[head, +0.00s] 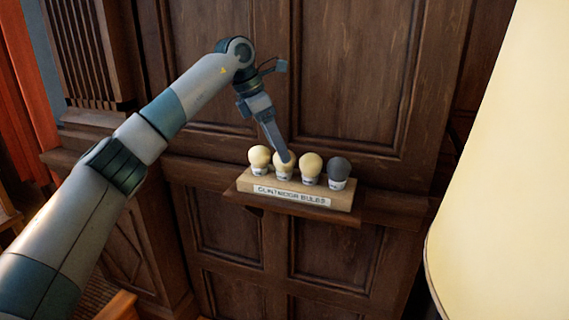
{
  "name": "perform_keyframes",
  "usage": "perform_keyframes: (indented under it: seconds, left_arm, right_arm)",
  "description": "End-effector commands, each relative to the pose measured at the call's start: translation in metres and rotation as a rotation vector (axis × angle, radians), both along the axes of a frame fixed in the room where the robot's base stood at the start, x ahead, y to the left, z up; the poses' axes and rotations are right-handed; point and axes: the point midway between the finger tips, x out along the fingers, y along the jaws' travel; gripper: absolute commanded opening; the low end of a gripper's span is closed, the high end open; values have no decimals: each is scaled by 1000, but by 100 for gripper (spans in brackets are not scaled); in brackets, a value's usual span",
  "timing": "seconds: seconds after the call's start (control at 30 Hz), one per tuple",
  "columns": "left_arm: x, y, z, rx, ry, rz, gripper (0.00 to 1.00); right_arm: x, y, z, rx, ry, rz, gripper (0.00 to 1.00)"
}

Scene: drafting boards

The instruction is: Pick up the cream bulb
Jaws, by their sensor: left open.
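Three cream bulbs stand upright in a row in a light wooden holder (247,183): a left one (259,156), a middle one (279,166) and a right one (310,165). They look much alike, and I cannot tell which is meant. Each has a white base. My left gripper (285,157) is open and points down at the middle cream bulb, its finger covering part of that bulb. I cannot tell whether it touches the bulb. One finger hides the other. My right gripper is not in view.
A dark grey bulb (339,167) stands at the right end of the holder. The holder's front label (291,196) reads "Clintmoor Bulbs". It sits on a narrow wooden ledge (300,212) against a panelled wall (345,80). A large cream lampshade (510,170) fills the right side.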

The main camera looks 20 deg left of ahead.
Motion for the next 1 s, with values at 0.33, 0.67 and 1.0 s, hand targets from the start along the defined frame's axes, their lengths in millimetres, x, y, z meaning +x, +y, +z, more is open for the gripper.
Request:
perform_keyframes:
  seconds: [0.33, 0.67, 1.0]
  left_arm:
    - [0, -2, -3, 1, 1, -1, 66]
    - [5, -16, -34, 1, 3, -1, 66]
    - [8, -20, -47, 0, 0, -1, 66]
  right_arm:
    - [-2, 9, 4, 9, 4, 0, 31]
    - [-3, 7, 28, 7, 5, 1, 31]
    - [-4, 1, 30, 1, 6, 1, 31]
